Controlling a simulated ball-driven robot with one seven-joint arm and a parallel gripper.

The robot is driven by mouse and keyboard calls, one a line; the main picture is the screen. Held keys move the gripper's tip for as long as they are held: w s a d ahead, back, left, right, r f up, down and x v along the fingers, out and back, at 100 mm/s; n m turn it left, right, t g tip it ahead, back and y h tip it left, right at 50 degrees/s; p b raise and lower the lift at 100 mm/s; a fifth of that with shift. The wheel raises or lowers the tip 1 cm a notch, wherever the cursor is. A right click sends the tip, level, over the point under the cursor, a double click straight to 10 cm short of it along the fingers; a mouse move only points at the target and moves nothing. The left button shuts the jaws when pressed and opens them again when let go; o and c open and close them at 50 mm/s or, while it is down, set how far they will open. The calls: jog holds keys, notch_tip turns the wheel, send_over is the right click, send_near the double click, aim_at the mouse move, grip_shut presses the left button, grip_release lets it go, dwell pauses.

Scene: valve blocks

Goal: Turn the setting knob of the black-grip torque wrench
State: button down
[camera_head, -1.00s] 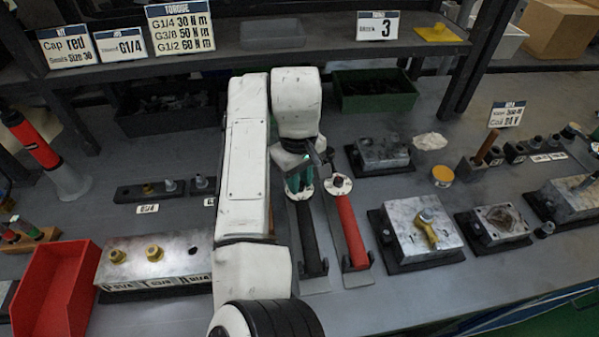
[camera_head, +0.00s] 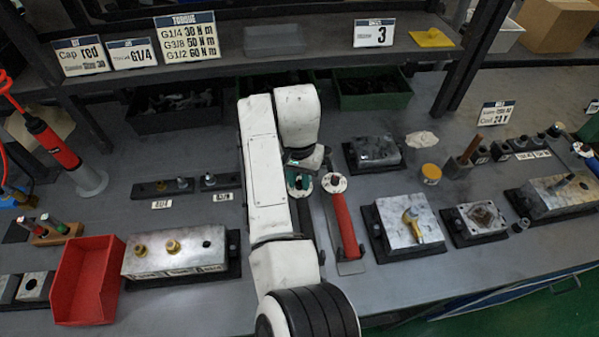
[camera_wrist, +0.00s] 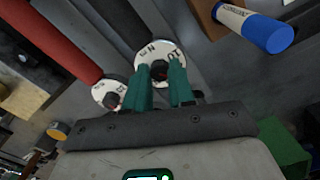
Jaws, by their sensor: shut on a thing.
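The black-grip torque wrench has a white round dial (camera_wrist: 152,52) with a dark setting knob (camera_wrist: 158,70) at its centre. My gripper (camera_wrist: 165,72) has its teal fingers shut on this knob in the wrist view. In the head view, my gripper (camera_head: 300,182) is at the dial end of this wrench, and my arm hides most of the black grip. The red-grip torque wrench (camera_head: 346,225) lies just to the right, its own white dial (camera_head: 334,182) close beside my fingers. Its red grip (camera_wrist: 50,40) also shows in the wrist view.
A metal block with a yellow fitting (camera_head: 409,224) stands right of the wrenches. A metal block with brass fittings (camera_head: 200,262) and a red bin (camera_head: 92,280) stand left. The shelf (camera_head: 330,56) carries signs above. Bare bench lies in front of the red-grip wrench.

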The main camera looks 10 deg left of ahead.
jog(key=m+p, duration=0.1)
jog(key=m, duration=0.2)
jog(key=shift+r+m, duration=0.1)
jog(key=shift+m, duration=0.3)
jog(key=shift+m+p, duration=0.55)
jog(key=shift+m, duration=1.25)
jog(key=c, duration=0.9)
grip_release()
jog(key=shift+c, duration=0.2)
jog(key=shift+f, duration=0.2)
